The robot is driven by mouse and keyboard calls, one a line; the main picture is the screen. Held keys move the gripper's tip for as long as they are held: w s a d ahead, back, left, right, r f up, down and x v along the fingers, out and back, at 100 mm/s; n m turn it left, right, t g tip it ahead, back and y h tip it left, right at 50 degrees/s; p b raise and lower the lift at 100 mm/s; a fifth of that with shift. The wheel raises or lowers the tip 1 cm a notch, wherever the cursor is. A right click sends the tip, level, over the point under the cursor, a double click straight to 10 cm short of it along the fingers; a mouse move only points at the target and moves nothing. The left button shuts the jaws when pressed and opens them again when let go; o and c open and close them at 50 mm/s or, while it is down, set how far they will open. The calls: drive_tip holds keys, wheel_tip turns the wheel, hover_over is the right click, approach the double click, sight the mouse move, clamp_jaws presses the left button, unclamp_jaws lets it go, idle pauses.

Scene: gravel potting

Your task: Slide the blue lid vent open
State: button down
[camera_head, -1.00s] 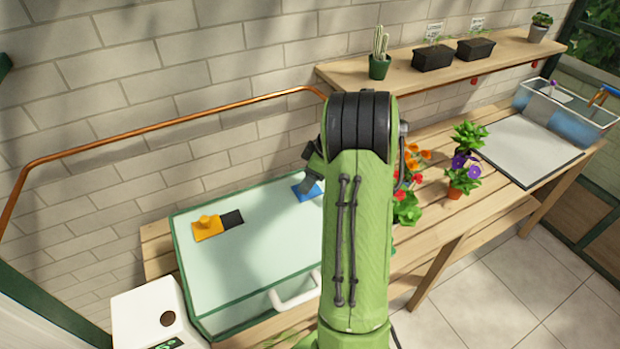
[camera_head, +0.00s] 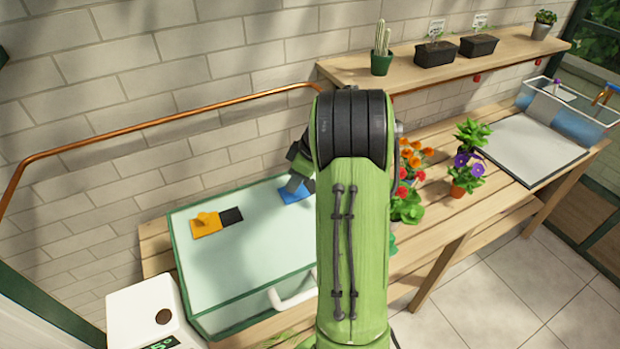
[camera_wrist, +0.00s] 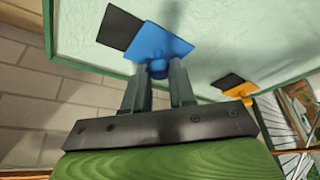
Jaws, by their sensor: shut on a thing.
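The blue lid vent (camera_head: 293,195) is a flat square plate with a round knob, on the pale glass lid (camera_head: 240,265) of a green-framed box. In the wrist view the blue vent (camera_wrist: 157,42) has a dark square patch (camera_wrist: 119,27) showing beside it on the left. My gripper (camera_wrist: 159,78) is shut on the vent's knob, with a finger on each side. In the head view my gripper (camera_head: 298,183) is partly hidden by my arm, which also hides the area right of the blue vent.
A yellow vent (camera_head: 206,225) with a dark patch on its right sits on the lid's left part. The lid has a white handle (camera_head: 292,297) at the front. Potted flowers (camera_head: 408,205) stand right of my arm. A copper pipe (camera_head: 150,124) runs along the wall behind.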

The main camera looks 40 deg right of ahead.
drive_tip(key=shift+w+a, duration=0.2)
drive_tip(key=shift+a, duration=0.35)
drive_tip(key=shift+w+a, duration=0.15)
drive_tip(key=shift+a, duration=0.4)
drive_tip(key=shift+d, duration=0.15)
drive_tip(key=c, duration=0.9)
unclamp_jaws()
drive_tip(key=shift+c, duration=0.2)
drive_tip(key=shift+s+r, duration=0.1)
drive_tip(key=shift+r, duration=0.15)
drive_tip(key=p+v, duration=0.4)
drive_tip(key=v, duration=1.1)
drive_tip(key=shift+r+p, duration=0.2)
drive_tip(key=shift+p, duration=0.1)
